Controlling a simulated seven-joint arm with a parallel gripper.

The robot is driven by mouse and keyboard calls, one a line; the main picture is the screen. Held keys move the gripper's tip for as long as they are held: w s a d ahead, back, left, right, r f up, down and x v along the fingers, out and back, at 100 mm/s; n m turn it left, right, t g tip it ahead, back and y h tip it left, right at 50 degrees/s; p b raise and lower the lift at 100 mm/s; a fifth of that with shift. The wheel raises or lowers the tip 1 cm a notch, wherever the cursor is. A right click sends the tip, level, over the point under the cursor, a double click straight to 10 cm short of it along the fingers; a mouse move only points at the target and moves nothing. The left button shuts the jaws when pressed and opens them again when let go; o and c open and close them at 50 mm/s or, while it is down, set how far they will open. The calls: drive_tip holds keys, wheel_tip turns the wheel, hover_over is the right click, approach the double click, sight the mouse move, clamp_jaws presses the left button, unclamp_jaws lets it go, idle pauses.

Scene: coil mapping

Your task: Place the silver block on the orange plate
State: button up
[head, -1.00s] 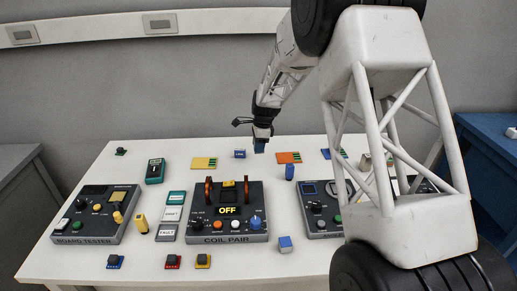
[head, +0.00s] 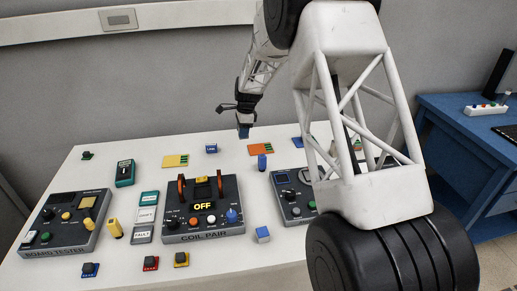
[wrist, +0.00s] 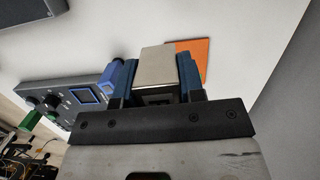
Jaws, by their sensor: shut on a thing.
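The silver block (wrist: 155,66) is between the blue fingers of my gripper (wrist: 157,82) in the wrist view, and the fingers are shut on it. The orange plate (wrist: 193,52) shows just beyond and to the right of the block, partly covered by it. In the head view my gripper (head: 244,131) hangs over the back of the table, a little left of and above the orange plate (head: 254,149) in the picture. I cannot make out the silver block in the head view.
A blue upright piece (head: 262,162) stands in front of the orange plate. The coil pair unit (head: 203,222) fills the table's middle. A grey panel (head: 290,195) is at the right.

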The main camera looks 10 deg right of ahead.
drive_tip(key=w+d, duration=0.4)
drive_tip(key=d, duration=0.4)
drive_tip(key=shift+r+m, duration=0.25)
drive_tip(key=shift+m, duration=0.05)
drive_tip(key=shift+d, duration=0.1)
hover_over(259, 148)
drive_tip(key=shift+s+d+f, duration=0.1)
drive_tip(key=shift+d+f, duration=0.05)
drive_tip(key=shift+f, duration=1.4)
drive_tip(key=shift+s+d+f, duration=0.1)
drive_tip(key=shift+f, duration=1.45)
drive_tip(key=shift+f, duration=1.9)
drive_tip(key=shift+f, duration=0.1)
drive_tip(key=o, duration=1)
drive_tip(key=shift+o, duration=0.2)
